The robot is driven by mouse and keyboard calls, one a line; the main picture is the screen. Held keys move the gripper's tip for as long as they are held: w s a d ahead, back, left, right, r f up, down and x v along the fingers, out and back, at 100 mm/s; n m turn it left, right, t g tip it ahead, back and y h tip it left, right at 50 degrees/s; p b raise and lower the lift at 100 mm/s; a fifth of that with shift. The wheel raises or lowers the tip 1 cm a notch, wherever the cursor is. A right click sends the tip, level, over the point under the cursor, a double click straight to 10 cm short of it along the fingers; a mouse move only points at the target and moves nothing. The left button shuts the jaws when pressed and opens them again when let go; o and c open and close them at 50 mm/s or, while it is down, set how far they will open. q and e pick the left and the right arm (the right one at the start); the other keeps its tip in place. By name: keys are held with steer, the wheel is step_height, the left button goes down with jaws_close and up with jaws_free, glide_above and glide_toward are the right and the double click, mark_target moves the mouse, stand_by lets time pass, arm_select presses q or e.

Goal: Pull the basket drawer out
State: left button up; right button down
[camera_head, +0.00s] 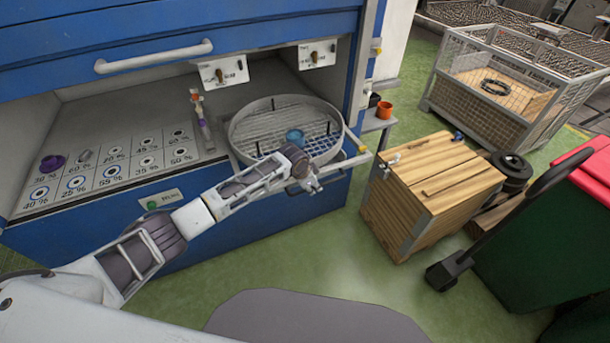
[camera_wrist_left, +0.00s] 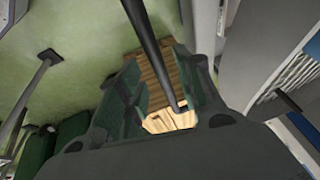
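The basket drawer (camera_head: 236,140) is a round wire-mesh basket with a grey rim, set in the blue machine's bay. A small blue cup-like item (camera_head: 295,136) is on its mesh. A pale bar (camera_head: 346,163) runs along the drawer's front right. My left gripper (camera_head: 312,184) is at the front of the basket, beside this bar. In the left wrist view, its dark fingers (camera_wrist_left: 160,95) stand apart, and a dark bar (camera_wrist_left: 152,50) passes between them. I cannot tell whether they touch it. My right gripper is not in view.
A wooden crate (camera_head: 440,185) stands right of the machine, near a small shelf with an orange cup (camera_head: 384,110). A green bin with a red lid (camera_head: 540,225) and a mesh cage (camera_head: 500,88) are farther right. Green floor (camera_head: 350,250) is clear before the machine.

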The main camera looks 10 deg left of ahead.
arm_select(q)
steer(key=v, duration=1)
steer(key=shift+s+r, duration=0.15)
steer(key=shift+r, duration=0.2)
steer(key=shift+s, duration=0.1)
stand_by(0.4)
